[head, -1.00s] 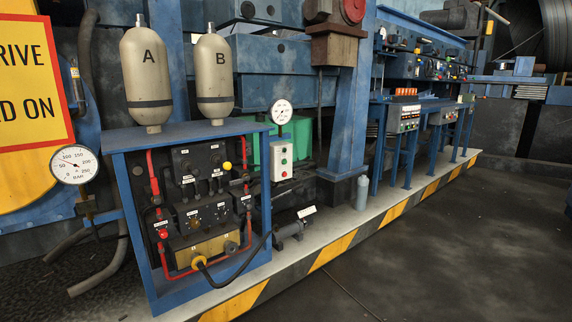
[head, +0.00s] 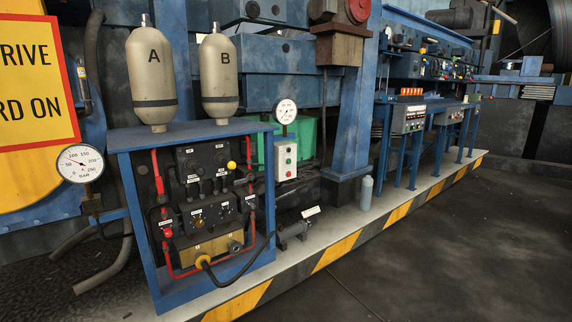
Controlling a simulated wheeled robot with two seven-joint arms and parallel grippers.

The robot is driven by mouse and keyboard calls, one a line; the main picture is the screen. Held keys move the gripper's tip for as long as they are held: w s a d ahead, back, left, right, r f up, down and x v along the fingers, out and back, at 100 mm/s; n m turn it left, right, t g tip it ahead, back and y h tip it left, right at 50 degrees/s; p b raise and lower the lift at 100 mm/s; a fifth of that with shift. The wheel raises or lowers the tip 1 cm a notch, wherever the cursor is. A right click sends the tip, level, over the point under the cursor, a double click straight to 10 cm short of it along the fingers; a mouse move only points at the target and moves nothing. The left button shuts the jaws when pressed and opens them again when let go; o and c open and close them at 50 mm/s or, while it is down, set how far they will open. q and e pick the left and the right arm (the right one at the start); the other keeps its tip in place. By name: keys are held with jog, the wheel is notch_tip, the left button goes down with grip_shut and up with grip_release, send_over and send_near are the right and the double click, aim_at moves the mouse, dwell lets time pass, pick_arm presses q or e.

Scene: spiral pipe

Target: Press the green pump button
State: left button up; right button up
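Neither of my grippers shows in the head view, and nothing touches the box.
Two beige tanks marked A (head: 152,80) and B (head: 219,80) stand on the cabinet. A black hose (head: 245,268) loops from its front. A grey cylinder (head: 366,193) stands on the striped platform edge (head: 338,250). Dark floor at right is clear.

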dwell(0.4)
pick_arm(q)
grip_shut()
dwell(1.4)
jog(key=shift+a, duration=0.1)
